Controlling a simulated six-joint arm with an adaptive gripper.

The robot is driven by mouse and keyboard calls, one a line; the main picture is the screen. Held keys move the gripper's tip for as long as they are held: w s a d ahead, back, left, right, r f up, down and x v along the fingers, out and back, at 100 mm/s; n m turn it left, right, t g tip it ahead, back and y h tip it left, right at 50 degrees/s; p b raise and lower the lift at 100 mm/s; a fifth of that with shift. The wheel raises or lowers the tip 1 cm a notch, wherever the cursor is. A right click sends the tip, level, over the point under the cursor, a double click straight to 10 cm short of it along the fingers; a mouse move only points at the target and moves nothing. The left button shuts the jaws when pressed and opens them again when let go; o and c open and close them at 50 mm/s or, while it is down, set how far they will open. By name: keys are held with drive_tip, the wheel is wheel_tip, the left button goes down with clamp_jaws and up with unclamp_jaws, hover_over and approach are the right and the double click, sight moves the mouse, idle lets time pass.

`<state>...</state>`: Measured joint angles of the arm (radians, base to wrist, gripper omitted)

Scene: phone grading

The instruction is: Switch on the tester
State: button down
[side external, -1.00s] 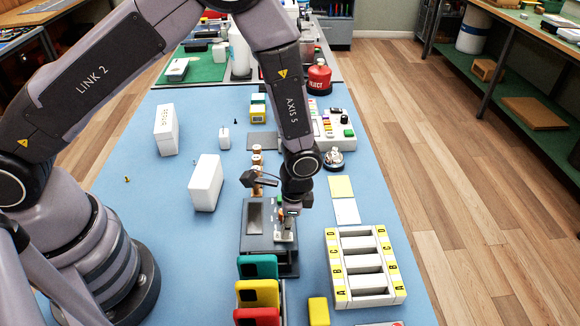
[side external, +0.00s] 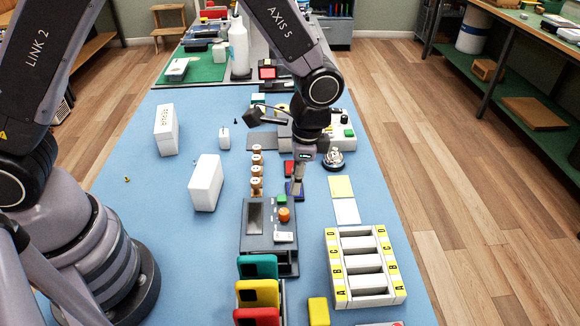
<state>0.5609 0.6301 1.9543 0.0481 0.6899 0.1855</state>
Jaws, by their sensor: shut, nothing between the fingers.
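The screen looks dark; I cannot tell whether the tester is on. My gripper (side external: 298,192) is shut and empty, just beyond the tester's far right corner and apart from its controls. It partly covers a small blue item (side external: 290,190) and is beside a red one (side external: 289,167).
Teal, yellow and red phones stand in a rack (side external: 283,300) before the tester. A lettered white tray (side external: 398,290) is at the right. Wooden pegs (side external: 256,170) stand behind the tester; white boxes (side external: 206,182) are at the left.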

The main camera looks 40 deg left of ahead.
sight(277, 236)
drive_tip(key=shift+r, duration=0.5)
drive_tip(key=shift+s+a, duration=0.45)
drive_tip(key=f, duration=0.4)
drive_tip(key=s+a+f, duration=0.1)
drive_tip(key=f, duration=0.8)
drive_tip(key=shift+s+a+f, duration=0.2)
drive_tip(key=shift+f, duration=0.2)
